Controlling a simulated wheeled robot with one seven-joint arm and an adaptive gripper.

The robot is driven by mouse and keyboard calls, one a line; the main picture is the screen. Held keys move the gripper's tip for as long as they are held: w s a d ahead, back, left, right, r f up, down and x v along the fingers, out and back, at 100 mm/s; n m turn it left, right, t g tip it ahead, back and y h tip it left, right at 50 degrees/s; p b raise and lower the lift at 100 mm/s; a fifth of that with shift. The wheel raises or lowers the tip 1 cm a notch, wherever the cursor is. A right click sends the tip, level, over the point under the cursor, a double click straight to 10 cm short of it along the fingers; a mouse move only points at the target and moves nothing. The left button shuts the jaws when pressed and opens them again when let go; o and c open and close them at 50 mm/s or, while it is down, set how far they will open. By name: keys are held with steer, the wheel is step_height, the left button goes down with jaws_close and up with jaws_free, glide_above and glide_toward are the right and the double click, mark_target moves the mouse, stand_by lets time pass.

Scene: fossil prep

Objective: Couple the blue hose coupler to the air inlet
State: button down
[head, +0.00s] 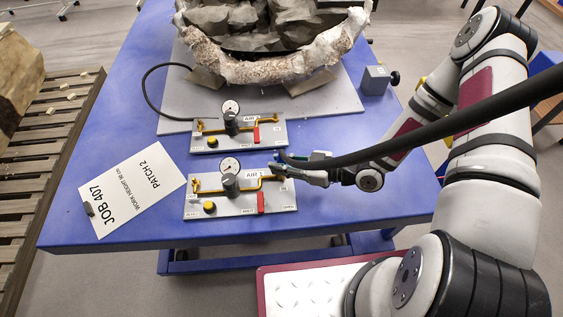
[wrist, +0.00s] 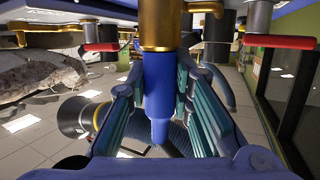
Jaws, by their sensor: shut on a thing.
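The blue hose coupler (wrist: 158,95) stands between the teal fingers of my gripper (wrist: 160,120) in the wrist view. My gripper is shut on it. A brass fitting (wrist: 161,25), which looks like the air inlet, lies directly in line with the coupler. Their ends meet in the picture; I cannot tell whether the coupler is seated. In the head view my gripper (head: 285,168) is at the right end of the front panel's yellow pipe (head: 262,178). The coupler is mostly hidden there. A black hose (head: 450,122) runs along my arm to the gripper.
The front panel (head: 225,207) has a gauge, red lever (head: 261,202) and yellow knob (head: 209,207). A similar panel (head: 215,140) stands behind it with another hose. A jacketed fossil (head: 270,68) and grey block (head: 376,80) are farther back. A job sheet (head: 150,185) lies left.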

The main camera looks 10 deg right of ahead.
steer(key=shift+f, duration=0.1)
stand_by(0.3)
steer(key=c, duration=1.3)
jaws_free()
steer(key=shift+c, duration=0.2)
steer(key=p+v, duration=0.1)
steer(key=v, duration=0.6)
steer(key=shift+w, duration=0.15)
